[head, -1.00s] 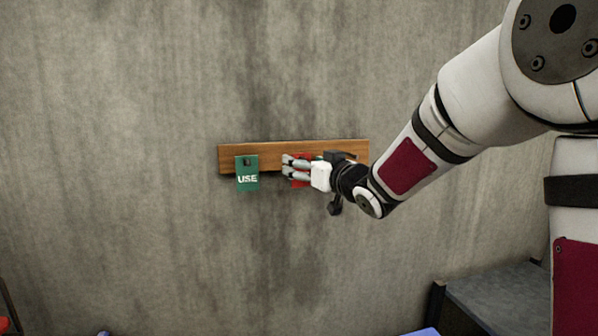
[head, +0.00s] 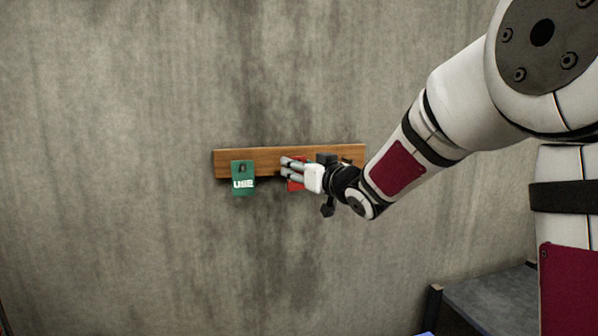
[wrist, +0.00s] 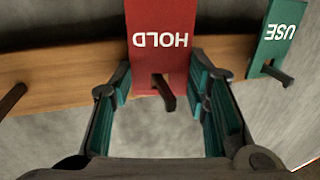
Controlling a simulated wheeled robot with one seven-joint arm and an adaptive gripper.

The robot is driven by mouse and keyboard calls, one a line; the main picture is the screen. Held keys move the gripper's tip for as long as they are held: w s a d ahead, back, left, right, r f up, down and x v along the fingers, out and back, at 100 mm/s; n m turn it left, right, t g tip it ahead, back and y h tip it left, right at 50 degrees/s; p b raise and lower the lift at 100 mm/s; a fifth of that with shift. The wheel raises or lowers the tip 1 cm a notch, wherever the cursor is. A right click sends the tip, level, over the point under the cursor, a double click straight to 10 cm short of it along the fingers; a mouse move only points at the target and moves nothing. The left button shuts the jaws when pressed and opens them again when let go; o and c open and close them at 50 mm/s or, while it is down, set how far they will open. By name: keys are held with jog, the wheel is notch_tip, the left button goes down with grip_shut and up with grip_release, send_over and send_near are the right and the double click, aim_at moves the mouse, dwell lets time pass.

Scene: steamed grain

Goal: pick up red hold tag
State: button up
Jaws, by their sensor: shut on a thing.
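The red hold tag (head: 296,186) hangs at the wooden board on the wall and is partly hidden behind my fingers in the head view. In the wrist view the red hold tag (wrist: 160,42) appears upside down with white HOLD lettering, and a dark peg (wrist: 163,92) shows at its hole end. My gripper (head: 284,170) is at the board. In the wrist view my gripper (wrist: 160,82) has one finger against each side edge of the tag, shut on it.
A green USE tag (head: 243,178) hangs on the wooden board (head: 270,160), left of my gripper in the head view. Another peg (wrist: 12,98) shows at the left in the wrist view. A dark grey surface (head: 490,300) stands at the lower right.

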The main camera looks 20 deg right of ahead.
jog(key=s, duration=1.8)
jog(key=shift+p, duration=0.3)
jog(key=shift+r, duration=0.2)
